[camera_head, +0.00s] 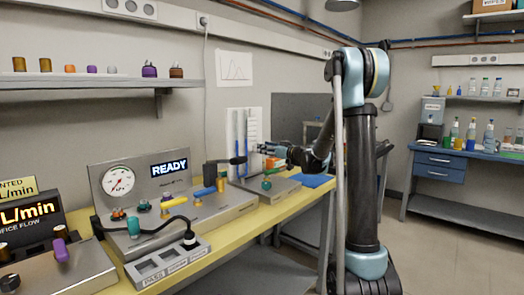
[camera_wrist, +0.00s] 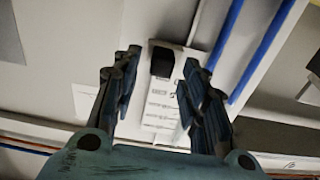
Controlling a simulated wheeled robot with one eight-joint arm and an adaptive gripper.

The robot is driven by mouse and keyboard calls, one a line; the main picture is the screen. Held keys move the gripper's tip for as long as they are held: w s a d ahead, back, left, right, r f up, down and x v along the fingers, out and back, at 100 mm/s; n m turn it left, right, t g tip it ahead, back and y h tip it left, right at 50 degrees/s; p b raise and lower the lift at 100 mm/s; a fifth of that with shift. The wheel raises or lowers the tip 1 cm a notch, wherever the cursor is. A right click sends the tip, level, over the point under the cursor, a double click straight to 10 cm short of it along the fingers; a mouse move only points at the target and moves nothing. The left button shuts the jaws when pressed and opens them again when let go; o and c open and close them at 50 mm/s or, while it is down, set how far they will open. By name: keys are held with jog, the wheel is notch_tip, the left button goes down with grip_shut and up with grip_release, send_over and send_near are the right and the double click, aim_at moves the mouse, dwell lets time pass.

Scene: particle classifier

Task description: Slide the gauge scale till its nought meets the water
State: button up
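The gauge scale, a white upright board (camera_head: 252,126) with faint marks, stands behind two upright blue-filled tubes (camera_head: 240,150) at the bench's back. Its figures are too small to read in the head view. In the wrist view, blue tubes (camera_wrist: 258,55) run at a slant beside a white printed plate (camera_wrist: 160,112) with a black knob (camera_wrist: 162,62). I cannot tell where its nought lies against the water. My gripper (camera_head: 268,150) is near the tubes, on their right. In the wrist view, its fingers (camera_wrist: 155,75) are apart on either side of the knob, with nothing visibly clamped.
Valves with coloured handles (camera_head: 205,192) and a small teal-knobbed unit (camera_head: 267,183) stand near the tubes. A shelf (camera_head: 80,88) hangs above.

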aim_at(256, 142)
jog(key=shift+x, duration=1.45)
grip_shut()
jog(key=shift+r, duration=0.95)
grip_release()
jog(key=shift+d, duration=0.1)
